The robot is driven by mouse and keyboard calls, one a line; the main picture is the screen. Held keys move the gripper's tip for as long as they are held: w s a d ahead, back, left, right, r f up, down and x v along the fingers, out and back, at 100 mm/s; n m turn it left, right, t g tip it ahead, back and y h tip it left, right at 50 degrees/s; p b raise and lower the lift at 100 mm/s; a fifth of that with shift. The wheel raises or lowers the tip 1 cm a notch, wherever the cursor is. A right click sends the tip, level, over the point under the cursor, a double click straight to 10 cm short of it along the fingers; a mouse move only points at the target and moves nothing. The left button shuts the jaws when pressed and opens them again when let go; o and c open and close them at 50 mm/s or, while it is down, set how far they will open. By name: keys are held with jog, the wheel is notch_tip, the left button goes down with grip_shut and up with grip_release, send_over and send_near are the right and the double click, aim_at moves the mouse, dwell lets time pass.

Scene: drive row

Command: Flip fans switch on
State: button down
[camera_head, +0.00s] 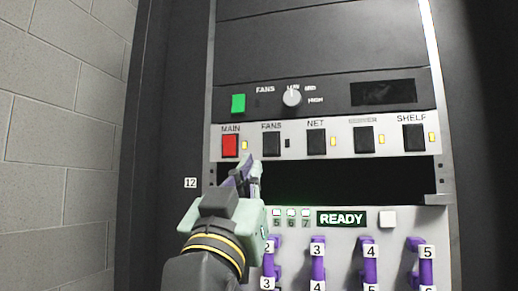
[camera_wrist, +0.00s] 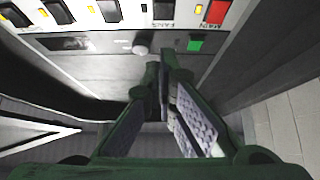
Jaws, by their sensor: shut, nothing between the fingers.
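The fans switch (camera_head: 271,145) is a black rocker labelled FANS on the white strip, between MAIN and NET. The small light (camera_head: 287,143) beside it is dark. The switch also shows at the top of the wrist view (camera_wrist: 163,10). My gripper (camera_head: 249,167) is shut and empty, its fingertips just below the strip in the head view, left of and lower than the fans switch. In the wrist view my gripper (camera_wrist: 166,68) has its fingertips together, apart from the switch in the picture. Whether they touch anything is unclear.
The red MAIN switch (camera_head: 230,145) is close to the left. NET (camera_head: 316,141), SERVER (camera_head: 363,140) and SHELF (camera_head: 413,138) are to the right, with lit yellow lights. Above are a green button (camera_head: 238,103) and a knob (camera_head: 292,97). Below are a dark gap and purple handles (camera_head: 318,260).

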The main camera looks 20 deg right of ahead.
aim_at(272, 139)
jog(key=p+x, duration=0.2)
jog(key=x, duration=0.2)
jog(key=f+p+x, duration=0.1)
jog(key=p+x, duration=0.1)
jog(key=x, duration=0.2)
jog(key=w+p+x, duration=0.1)
jog(key=p+x, duration=0.1)
jog(key=x, duration=0.2)
jog(key=shift+d+f, duration=0.15)
jog(key=shift+d, duration=0.2)
jog(key=shift+w+d+f, duration=0.2)
jog(key=shift+w+d, duration=0.05)
jog(key=shift+w, duration=0.25)
jog(key=shift+f, duration=0.15)
